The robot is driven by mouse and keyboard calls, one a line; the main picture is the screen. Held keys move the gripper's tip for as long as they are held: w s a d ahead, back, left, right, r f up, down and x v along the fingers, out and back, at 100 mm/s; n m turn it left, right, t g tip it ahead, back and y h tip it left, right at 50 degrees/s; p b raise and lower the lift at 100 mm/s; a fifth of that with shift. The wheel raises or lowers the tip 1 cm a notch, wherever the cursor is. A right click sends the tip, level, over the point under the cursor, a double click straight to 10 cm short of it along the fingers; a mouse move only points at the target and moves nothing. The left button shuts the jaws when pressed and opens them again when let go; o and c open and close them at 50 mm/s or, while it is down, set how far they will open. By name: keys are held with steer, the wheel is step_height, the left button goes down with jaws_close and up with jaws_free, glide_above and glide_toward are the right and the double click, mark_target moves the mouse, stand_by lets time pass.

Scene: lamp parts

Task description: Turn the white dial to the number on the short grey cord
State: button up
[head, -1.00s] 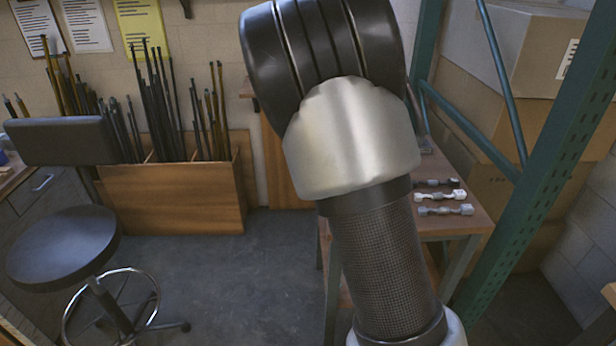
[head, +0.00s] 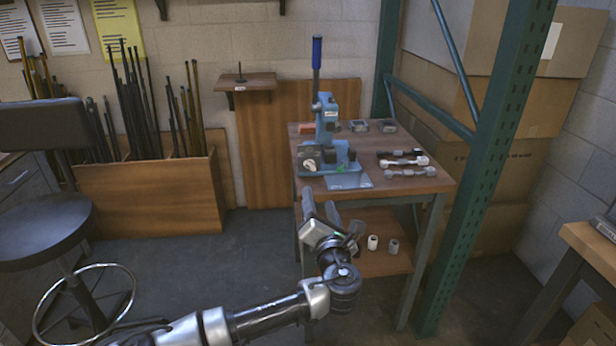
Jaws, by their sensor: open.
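The white dial (head: 309,165) is a small round knob on the front left of a blue lever press (head: 328,125), which stands on a wooden workbench (head: 440,183). Its setting is too small to read. Three short cord-like pieces lie side by side on the bench's right half. The nearest looks grey (head: 410,173), the middle one is white (head: 404,162) and the far one is dark (head: 399,153). No number on them is readable. My gripper (head: 319,203) is open and empty, in front of the bench's front left edge, apart from the dial.
A green rack post (head: 478,170) stands close to the bench's right side, with cardboard boxes (head: 480,130) behind. A stool (head: 45,235) is at left. The floor between is clear.

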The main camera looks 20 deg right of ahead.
mark_target(311, 167)
steer(key=b+x, duration=0.2)
steer(key=x, duration=1.5)
steer(key=shift+d+f, duration=0.1)
steer(key=shift+f, duration=0.05)
steer(key=c, duration=1)
steer(key=shift+c, duration=0.2)
